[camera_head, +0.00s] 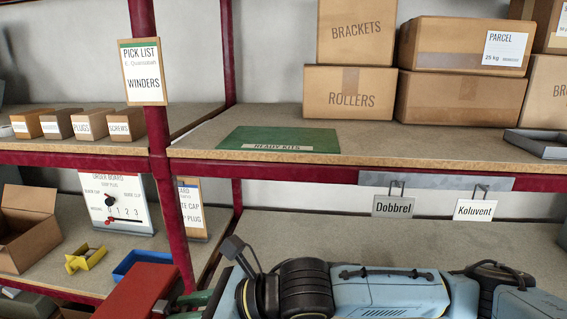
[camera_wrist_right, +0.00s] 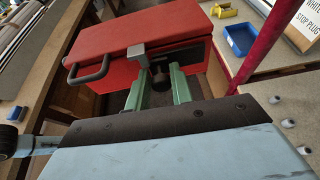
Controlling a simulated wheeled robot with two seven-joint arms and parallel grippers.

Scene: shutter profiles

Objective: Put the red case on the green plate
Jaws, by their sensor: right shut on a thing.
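The red case (camera_head: 138,291) is at the bottom left of the head view, in front of the lower shelf. It fills the upper middle of the right wrist view (camera_wrist_right: 140,42), with a dark handle on its left side. My right gripper (camera_wrist_right: 158,78) has its green fingers shut on the case at a grey fitting on its near side. In the head view the right gripper (camera_head: 193,301) is partly hidden at the case's right edge. The green plate (camera_head: 280,138), labelled READY KITS, lies bare on the upper shelf. My left gripper is not in view.
A dark red upright (camera_head: 158,130) stands left of the plate, and the upper shelf's red front edge (camera_head: 350,174) runs above my right arm. Cartons (camera_head: 348,93) stand behind the plate. A blue tray (camera_head: 134,263) and yellow bin (camera_head: 86,259) sit on the lower left shelf.

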